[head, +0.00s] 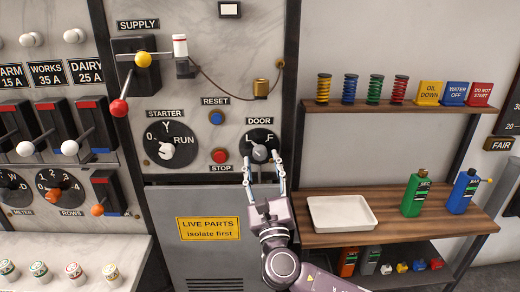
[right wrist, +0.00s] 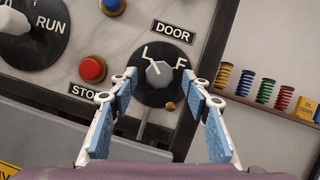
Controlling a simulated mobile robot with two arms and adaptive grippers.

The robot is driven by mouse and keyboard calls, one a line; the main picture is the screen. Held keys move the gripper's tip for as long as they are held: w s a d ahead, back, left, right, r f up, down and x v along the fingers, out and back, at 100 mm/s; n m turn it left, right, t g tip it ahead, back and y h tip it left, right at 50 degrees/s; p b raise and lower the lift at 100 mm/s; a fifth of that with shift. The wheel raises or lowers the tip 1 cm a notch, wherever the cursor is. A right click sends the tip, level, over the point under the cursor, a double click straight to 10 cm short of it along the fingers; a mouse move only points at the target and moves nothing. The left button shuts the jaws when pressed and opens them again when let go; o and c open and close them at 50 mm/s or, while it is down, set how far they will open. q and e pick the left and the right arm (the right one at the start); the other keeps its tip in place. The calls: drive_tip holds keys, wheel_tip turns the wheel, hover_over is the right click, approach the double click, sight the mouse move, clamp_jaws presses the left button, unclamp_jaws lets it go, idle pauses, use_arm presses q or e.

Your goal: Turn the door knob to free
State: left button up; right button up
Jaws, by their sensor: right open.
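The door knob (head: 259,153) is a small grey knob on a round black dial under the DOOR label. It also shows in the right wrist view (right wrist: 159,75), where the dial has L at upper left and F at upper right. The white pointer line on the knob leans to the upper left, toward L. My right gripper (head: 262,158) is open in front of the dial, with a fingertip on each side of the knob. In the right wrist view a gap shows between the knob and each finger (right wrist: 160,76). My left gripper is not in view.
Left of the dial are the red STOP button (head: 220,156), the blue RESET button (head: 216,118) and the STARTER dial (head: 170,144). A brass padlock (head: 261,88) hangs above. A shelf (head: 420,108) and a wooden bench (head: 385,232) with a white tray (head: 342,203) are at right.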

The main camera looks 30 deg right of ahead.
sight(261, 158)
drive_tip(key=shift+p+x, duration=0.45)
drive_tip(key=shift+x, duration=1.5)
drive_tip(key=shift+f, duration=0.1)
